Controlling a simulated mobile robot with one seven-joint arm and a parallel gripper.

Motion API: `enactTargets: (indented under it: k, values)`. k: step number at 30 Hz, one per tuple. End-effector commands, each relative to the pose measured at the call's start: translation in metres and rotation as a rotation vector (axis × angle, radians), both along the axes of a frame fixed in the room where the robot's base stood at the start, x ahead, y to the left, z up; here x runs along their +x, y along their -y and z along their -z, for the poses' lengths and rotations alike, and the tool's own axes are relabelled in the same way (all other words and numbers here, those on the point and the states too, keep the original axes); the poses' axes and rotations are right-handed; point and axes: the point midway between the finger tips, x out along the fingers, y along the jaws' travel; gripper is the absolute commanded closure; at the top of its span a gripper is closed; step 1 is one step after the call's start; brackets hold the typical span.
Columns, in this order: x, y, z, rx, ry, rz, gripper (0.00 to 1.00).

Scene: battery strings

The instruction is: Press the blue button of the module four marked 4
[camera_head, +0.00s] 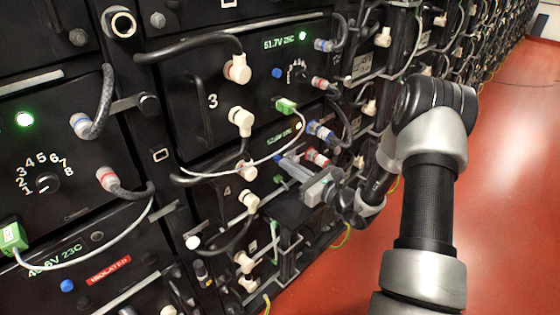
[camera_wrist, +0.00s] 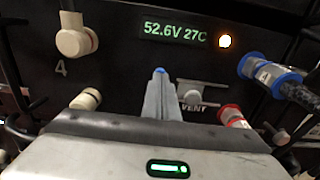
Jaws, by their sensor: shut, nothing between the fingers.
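Module four (camera_wrist: 110,70) is a black panel with a grey "4" at its left and a green readout (camera_wrist: 174,32) of 52.6V 27C. Its blue button (camera_wrist: 159,70) shows as a small blue patch right at the tip of my gripper (camera_wrist: 160,80); most of it is hidden behind the fingers. I cannot tell whether the tip touches it. In the head view my gripper (camera_head: 284,160) reaches left to the front of module four (camera_head: 232,205), below module three. The fingers are shut with nothing between them.
Around the fingers are a blue-ringed connector (camera_wrist: 258,68), a red-ringed connector (camera_wrist: 232,115), a grey vent latch (camera_wrist: 204,92) and cream plugs (camera_wrist: 75,42). A white cable (camera_head: 220,176) hangs across module four's top. The red floor (camera_head: 510,170) at the right is clear.

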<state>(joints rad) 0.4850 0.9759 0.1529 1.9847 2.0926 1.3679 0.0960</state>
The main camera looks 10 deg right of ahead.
Motion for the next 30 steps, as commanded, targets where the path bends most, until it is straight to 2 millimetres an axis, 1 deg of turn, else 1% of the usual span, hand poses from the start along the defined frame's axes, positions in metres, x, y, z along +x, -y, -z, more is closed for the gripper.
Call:
enactTargets:
  k: [22, 26, 30]
  values:
    - [0.012, -0.009, 0.000, 0.000, 0.000, 0.000, 1.00]
    - [0.009, -0.006, 0.000, -0.001, -0.001, 0.000, 1.00]
    - [0.000, 0.000, 0.000, -0.001, -0.001, 0.001, 1.00]
